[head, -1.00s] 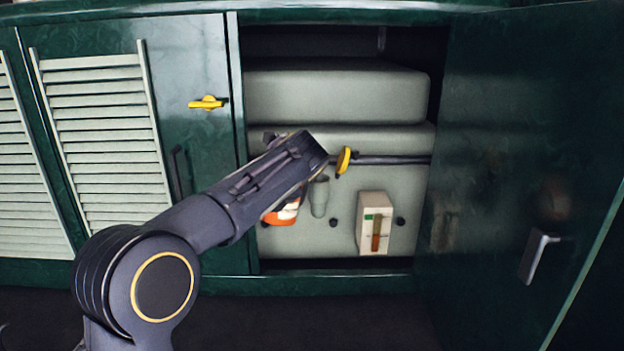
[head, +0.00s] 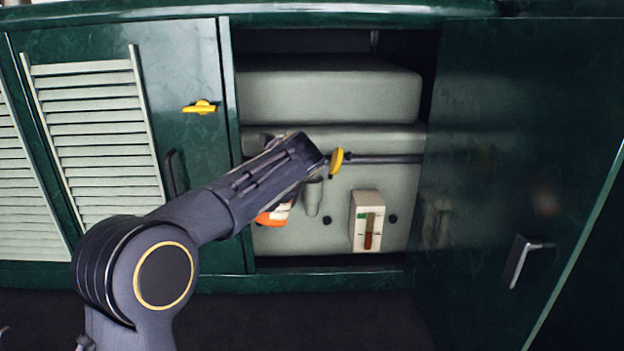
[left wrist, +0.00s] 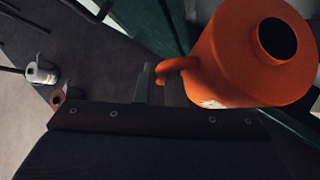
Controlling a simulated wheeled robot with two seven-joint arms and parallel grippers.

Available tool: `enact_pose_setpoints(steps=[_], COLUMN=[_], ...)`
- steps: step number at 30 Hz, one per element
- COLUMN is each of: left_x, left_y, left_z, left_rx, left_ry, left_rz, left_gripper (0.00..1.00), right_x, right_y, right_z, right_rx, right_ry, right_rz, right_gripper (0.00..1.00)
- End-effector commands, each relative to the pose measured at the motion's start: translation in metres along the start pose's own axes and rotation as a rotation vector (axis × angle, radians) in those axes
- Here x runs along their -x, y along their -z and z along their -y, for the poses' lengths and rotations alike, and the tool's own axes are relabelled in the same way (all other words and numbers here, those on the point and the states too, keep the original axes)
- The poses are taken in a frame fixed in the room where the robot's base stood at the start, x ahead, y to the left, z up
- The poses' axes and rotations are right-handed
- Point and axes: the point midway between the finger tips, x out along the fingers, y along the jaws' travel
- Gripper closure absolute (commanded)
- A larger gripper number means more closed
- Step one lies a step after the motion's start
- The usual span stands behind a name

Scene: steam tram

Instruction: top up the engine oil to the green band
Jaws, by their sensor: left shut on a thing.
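An orange oil can (left wrist: 240,60) with a dark round opening on top shows in the left wrist view. My left gripper (left wrist: 158,88) is shut on its handle. In the head view the orange can (head: 275,216) shows partly below my left forearm, which hides the gripper and most of the can. The pale oil gauge (head: 367,221) is low on the engine casing. Its green mark is beside the upper part of the tube, and the lower part is brown. A grey upright filler tube (head: 313,197) is left of the gauge. My right gripper is out of view.
An open green door (head: 530,130) bounds the right side. A pipe with a yellow handle (head: 337,161) crosses above the filler. A closed louvred door (head: 95,140) is at left. In the left wrist view, a white container (left wrist: 41,73) and a small orange item (left wrist: 57,98) are at left.

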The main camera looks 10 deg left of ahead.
Motion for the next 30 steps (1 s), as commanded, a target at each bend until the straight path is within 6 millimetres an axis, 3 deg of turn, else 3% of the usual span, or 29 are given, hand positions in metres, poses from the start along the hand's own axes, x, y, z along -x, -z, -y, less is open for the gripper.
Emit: enact_pose_setpoints(steps=[14, 30], left_x=[0.002, 0.013], left_y=[-0.002, -0.012], left_z=[-0.001, -0.005], left_rx=[0.000, -0.053], left_ry=[0.000, -0.054], left_rz=[0.001, -0.014], left_gripper=[1.00, 1.00], right_x=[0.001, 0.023], right_y=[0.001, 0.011], right_z=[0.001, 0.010], right_rx=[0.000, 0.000], right_ry=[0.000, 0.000], right_rz=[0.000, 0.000], right_gripper=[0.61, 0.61])
